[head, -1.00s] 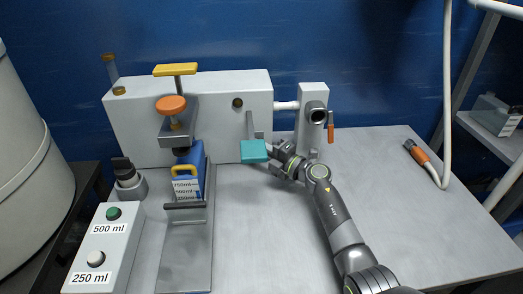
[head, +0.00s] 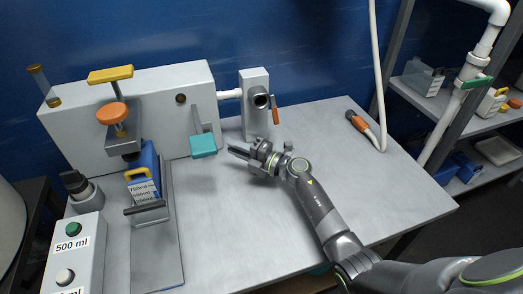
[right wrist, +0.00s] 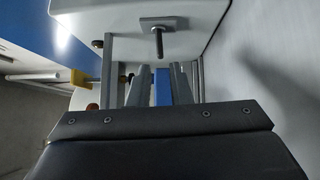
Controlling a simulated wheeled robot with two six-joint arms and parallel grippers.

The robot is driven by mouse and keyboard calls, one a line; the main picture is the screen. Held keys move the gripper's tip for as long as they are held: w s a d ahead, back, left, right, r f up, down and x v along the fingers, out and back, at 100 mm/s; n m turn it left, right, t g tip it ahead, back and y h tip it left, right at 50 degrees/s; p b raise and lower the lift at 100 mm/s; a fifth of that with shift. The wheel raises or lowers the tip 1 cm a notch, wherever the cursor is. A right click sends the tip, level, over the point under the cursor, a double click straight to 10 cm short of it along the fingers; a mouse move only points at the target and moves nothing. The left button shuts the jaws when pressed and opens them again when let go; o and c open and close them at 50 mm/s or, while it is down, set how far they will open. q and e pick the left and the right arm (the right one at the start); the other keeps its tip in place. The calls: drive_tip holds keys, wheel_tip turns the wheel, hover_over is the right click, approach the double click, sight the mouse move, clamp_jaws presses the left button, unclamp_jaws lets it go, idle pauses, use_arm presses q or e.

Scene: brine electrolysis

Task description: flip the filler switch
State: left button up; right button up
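A lever with a flat teal paddle (head: 203,146) sticks out from the front of the white box (head: 90,122) and points downward. It looks like the switch. No other label marks it. My right gripper (head: 238,153) is just right of the paddle, apart from it, with its fingers pointing left. In the right wrist view its two fingers (right wrist: 158,85) stand apart with a gap between them and nothing held; blue shows through the gap. My left gripper is not in view.
A blue container (head: 145,168) stands under an orange-knobbed clamp (head: 112,113). A button box (head: 78,255) stands front left. A valve post (head: 254,107) with an orange handle is behind my gripper. A hose with an orange end (head: 358,123) lies right. The table's middle is clear.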

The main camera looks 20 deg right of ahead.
drive_tip(key=p+v, duration=0.1)
drive_tip(key=v, duration=0.7)
drive_tip(key=shift+s+d+f, duration=0.1)
drive_tip(key=shift+s+d, duration=0.1)
drive_tip(key=shift+d, duration=0.05)
drive_tip(key=shift+o, duration=0.4)
